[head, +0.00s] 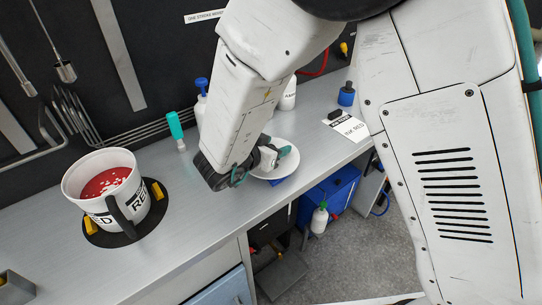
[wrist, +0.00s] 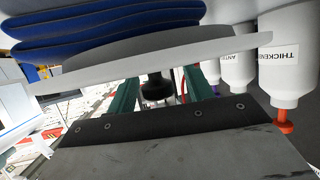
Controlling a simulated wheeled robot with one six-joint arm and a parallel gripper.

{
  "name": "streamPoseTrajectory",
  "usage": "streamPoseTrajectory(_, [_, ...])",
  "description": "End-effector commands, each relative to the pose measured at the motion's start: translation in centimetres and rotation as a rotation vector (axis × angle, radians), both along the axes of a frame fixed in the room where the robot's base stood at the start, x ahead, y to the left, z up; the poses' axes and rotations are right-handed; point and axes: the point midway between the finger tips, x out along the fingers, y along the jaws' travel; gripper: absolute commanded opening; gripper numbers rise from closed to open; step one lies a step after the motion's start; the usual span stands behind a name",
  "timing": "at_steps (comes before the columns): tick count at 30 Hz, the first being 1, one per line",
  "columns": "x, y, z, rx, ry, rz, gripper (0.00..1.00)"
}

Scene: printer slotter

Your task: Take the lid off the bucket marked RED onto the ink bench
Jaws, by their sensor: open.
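The bucket marked RED (head: 88,190) stands at the left of the ink bench (head: 190,235), open at the top with red ink showing. The pale round lid (head: 287,168) is away from the bucket, at the bench's front edge under my gripper (head: 277,153). In the wrist view, the lid (wrist: 190,47) lies against a blue stack (wrist: 100,30); I cannot tell whether it rests fully on it. Its dark knob (wrist: 156,88) is between my teal fingers, which are apart. The knob is mostly hidden in the head view.
Bare bench lies between bucket and lid.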

Motion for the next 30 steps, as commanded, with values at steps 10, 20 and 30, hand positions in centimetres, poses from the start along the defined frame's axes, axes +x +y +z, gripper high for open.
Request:
streamPoseTrajectory(10, [0.0,0.0,0.0,0.001,-0.001,0.001,0.1])
streamPoseTrajectory(20, [0.0,0.0,0.1,0.001,-0.001,0.001,0.0])
streamPoseTrajectory(30, [0.0,0.0,3.0,0.003,-0.004,0.0,0.0])
